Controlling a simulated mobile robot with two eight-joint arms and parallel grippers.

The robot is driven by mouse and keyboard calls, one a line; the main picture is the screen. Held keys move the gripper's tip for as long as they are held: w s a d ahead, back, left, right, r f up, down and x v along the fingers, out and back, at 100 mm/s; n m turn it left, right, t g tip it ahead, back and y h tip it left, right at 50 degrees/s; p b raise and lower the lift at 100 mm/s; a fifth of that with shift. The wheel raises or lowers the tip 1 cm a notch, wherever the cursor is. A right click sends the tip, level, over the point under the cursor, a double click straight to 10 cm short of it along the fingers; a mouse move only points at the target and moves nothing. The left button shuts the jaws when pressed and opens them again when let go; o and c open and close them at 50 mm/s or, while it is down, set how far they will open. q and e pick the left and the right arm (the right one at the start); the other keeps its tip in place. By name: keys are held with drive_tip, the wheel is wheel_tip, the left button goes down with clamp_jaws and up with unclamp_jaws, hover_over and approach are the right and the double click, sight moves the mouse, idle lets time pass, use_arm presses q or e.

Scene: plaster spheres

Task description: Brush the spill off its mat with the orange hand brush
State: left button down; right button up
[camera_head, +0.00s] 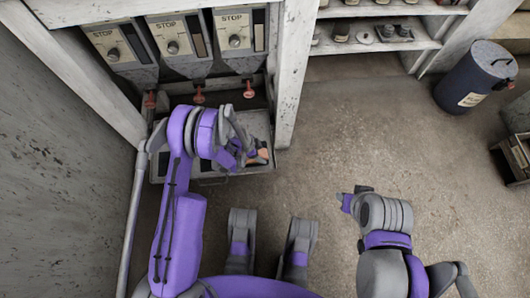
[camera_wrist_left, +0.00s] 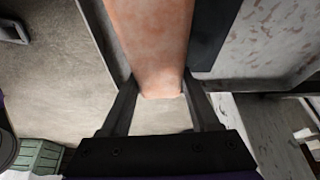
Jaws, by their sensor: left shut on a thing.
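My left gripper (camera_head: 248,158) is over the right part of a grey tray (camera_head: 215,181) below the dispensers. In the left wrist view its two fingers are closed on the sides of a pale orange, speckled piece (camera_wrist_left: 150,45), which I take to be the orange hand brush. Only a small orange bit of it (camera_head: 261,155) shows in the head view. Its bristles are hidden. A dark flat strip (camera_wrist_left: 213,35) lies beside it in the wrist view; I cannot tell whether this is the mat. I cannot make out the spill. My right gripper (camera_head: 345,202) is over bare floor, its fingers unclear.
Several grey dispensers marked STOP (camera_head: 171,45) with red knobs hang above the tray. A white post (camera_head: 294,70) stands right of it and a wall (camera_head: 60,170) left. A blue-grey drum (camera_head: 476,78) and shelves (camera_head: 375,46) are farther right. The middle floor is clear.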

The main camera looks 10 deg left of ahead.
use_arm(q)
drive_tip(key=shift+s+a, duration=0.1)
drive_tip(key=shift+a, duration=0.2)
drive_tip(key=shift+w+d, duration=0.25)
drive_tip(key=shift+d, duration=0.45)
drive_tip(key=shift+w+d, duration=0.25)
drive_tip(key=shift+d, duration=0.45)
drive_tip(key=shift+w+d, duration=0.25)
drive_tip(key=shift+d, duration=0.45)
drive_tip(key=shift+s+a+r+p, duration=0.2)
drive_tip(key=shift+a+r, duration=0.15)
drive_tip(key=shift+a, duration=0.15)
drive_tip(key=shift+s+a+r+p, duration=0.15)
drive_tip(key=shift+a+r, duration=0.15)
drive_tip(key=shift+a, duration=0.2)
